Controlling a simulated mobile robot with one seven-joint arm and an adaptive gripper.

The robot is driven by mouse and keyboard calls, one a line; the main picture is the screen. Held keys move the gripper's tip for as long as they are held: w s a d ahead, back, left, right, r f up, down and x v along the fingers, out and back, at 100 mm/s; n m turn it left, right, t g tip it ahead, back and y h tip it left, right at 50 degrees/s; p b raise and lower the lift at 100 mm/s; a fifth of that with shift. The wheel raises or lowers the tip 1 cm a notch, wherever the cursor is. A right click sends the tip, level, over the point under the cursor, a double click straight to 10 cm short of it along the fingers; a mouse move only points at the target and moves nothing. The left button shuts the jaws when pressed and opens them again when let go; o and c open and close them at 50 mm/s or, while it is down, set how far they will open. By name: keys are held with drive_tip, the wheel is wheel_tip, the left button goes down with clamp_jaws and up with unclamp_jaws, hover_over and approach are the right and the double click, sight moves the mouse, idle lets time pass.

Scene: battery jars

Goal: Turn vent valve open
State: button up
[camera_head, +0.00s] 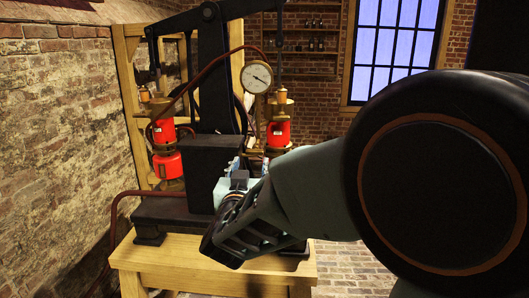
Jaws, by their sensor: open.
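My gripper (232,232) is in front of the black machine (160,210) on the wooden bench. It sits low beside the dark block in the middle of the machine. Its fingers are open, and I see nothing held between them. A pale blue-white part (236,186) shows just above the gripper, with small blue and red pieces behind it. I cannot tell which part is the vent valve. It may be among these small pieces or hidden by my arm. I cannot tell whether the gripper touches anything.
Red jars with brass tops stand on the left (166,165) and right (278,134) of the machine. A round gauge (257,77) is above. A dark red hose (112,225) runs down at left. The wooden bench (160,265) has bare room in front. My arm hides the right side.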

sight(254, 152)
drive_tip(key=w+p, duration=0.1)
drive_tip(key=w, duration=0.9)
drive_tip(key=shift+w+d, duration=0.15)
drive_tip(key=shift+w, duration=0.1)
drive_tip(key=c, duration=0.9)
